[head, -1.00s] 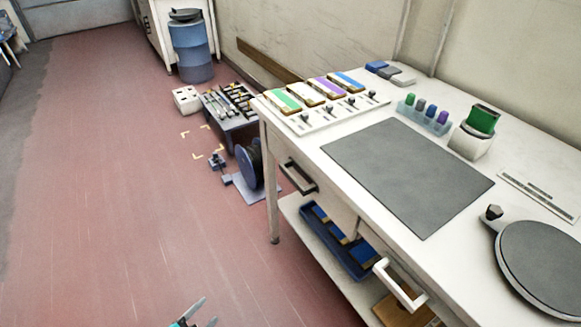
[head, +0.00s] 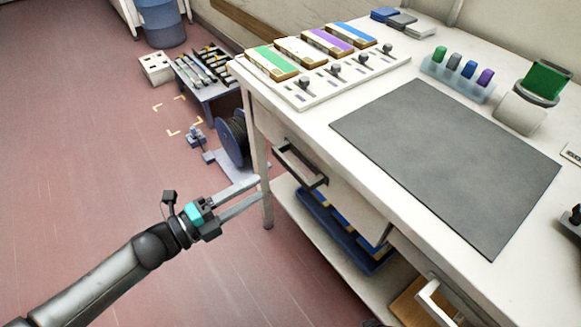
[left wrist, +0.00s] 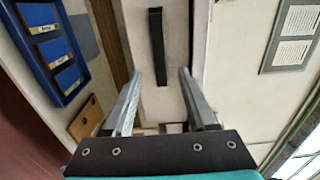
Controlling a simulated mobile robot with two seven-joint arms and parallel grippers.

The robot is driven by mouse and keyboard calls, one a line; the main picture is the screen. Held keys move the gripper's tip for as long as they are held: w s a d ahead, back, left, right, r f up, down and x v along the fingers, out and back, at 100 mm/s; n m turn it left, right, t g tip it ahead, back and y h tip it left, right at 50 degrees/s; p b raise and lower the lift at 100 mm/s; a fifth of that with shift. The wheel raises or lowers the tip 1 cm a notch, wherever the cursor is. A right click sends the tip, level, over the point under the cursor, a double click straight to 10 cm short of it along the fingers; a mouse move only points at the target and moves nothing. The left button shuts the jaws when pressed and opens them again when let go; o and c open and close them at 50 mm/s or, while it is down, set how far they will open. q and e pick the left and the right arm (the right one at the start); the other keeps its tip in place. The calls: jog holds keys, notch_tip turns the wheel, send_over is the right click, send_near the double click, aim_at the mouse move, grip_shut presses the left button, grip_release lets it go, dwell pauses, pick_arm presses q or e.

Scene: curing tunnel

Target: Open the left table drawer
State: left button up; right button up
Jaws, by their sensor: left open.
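The left table drawer (head: 343,203) is in the front of the white workbench and looks shut. Its dark bar handle (head: 301,165) sticks out from the front. In the left wrist view the handle (left wrist: 157,46) shows upright, ahead of and between the fingers, against the pale drawer front (left wrist: 178,75). My left gripper (head: 260,188) is open and empty, left of the handle and apart from it in the head view. Its fingers (left wrist: 160,74) also show in the left wrist view. My right gripper is not seen.
A second drawer with a white handle (head: 438,303) is further right. A blue tray (head: 345,243) lies on the shelf below. The bench leg (head: 262,160) stands near my left fingertips. A cable reel (head: 233,137) and a tool rack are on the floor. Floor at left is free.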

aim_at(289, 169)
pick_arm(q)
jog(key=b+x, duration=0.1)
jog(key=x, duration=0.8)
jog(key=shift+w+f+b, duration=0.1)
jog(key=shift+w+b, duration=0.05)
jog(key=shift+b, duration=0.25)
jog(key=shift+w+d, duration=0.4)
jog(key=shift+d, duration=0.2)
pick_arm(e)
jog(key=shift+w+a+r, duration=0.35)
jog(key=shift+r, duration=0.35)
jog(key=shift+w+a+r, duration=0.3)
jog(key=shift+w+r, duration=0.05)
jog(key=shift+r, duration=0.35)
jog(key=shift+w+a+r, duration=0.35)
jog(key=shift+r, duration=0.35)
pick_arm(q)
grip_shut()
